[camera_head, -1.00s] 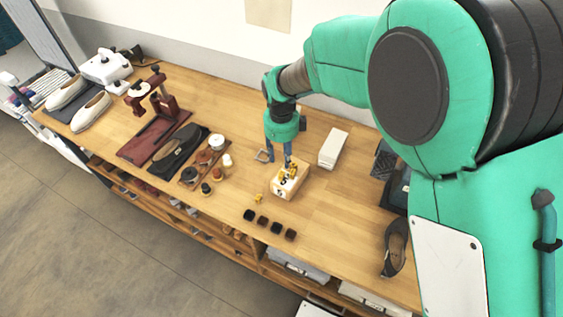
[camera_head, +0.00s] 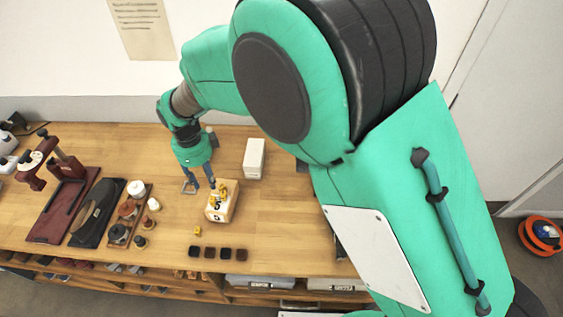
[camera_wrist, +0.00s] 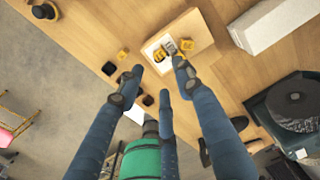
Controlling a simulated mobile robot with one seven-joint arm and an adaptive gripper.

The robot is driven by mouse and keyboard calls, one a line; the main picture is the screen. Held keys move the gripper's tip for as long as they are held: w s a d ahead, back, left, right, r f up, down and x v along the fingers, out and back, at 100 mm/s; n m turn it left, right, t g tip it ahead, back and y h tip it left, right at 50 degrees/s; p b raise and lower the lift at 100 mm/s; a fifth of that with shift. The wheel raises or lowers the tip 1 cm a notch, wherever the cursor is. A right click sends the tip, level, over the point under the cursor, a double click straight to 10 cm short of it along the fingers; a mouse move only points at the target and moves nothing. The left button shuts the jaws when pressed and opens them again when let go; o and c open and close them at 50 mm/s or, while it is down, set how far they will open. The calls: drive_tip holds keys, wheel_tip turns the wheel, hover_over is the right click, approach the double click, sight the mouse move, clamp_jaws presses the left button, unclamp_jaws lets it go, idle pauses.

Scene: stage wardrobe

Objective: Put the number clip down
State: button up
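Yellow number clips (camera_head: 222,191) sit on top of a pale wooden block (camera_head: 217,213) whose white face shows the number 5. They also show in the wrist view (camera_wrist: 160,54). Another small yellow clip (camera_head: 198,231) lies loose on the table in front of the block, also in the wrist view (camera_wrist: 123,54). My gripper (camera_head: 201,185) is at the block's left rear, one finger beside the clips. In the wrist view my gripper's (camera_wrist: 158,72) fingers are spread with nothing between them. The right fingertip is close to the clips; I cannot tell whether it touches them.
A white box (camera_head: 254,159) stands right of the block, behind it. Several small dark cubes (camera_head: 209,252) line the table's front edge. The wooden table (camera_head: 285,210) is bare just right of the block.

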drive_tip(key=d+r+n+t+y, duration=0.1)
drive_tip(key=d+r+n, duration=0.3)
drive_tip(key=d+r, duration=0.75)
drive_tip(key=d+r+n+t, duration=0.1)
drive_tip(key=d+r+n, duration=0.3)
drive_tip(key=d+r, duration=0.8)
drive_tip(key=s+d+r+n+t, duration=0.1)
drive_tip(key=s+d+n, duration=0.4)
drive_tip(key=s+d, duration=0.4)
drive_tip(key=s+d+r+n+t+h, duration=0.1)
drive_tip(key=s+d+r+n+t, duration=0.1)
drive_tip(key=s+d+n, duration=0.3)
drive_tip(key=s+d, duration=0.4)
drive_tip(key=d, duration=0.6)
drive_tip(key=shift+s+d+t, duration=0.2)
drive_tip(key=shift+s+t, duration=0.1)
drive_tip(key=shift+r, duration=0.1)
wheel_tip(320, 180, down, 5)
drive_tip(key=b, duration=0.4)
drive_tip(key=shift+r+b, duration=0.2)
drive_tip(key=shift+b, duration=0.1)
drive_tip(key=shift+r, duration=0.1)
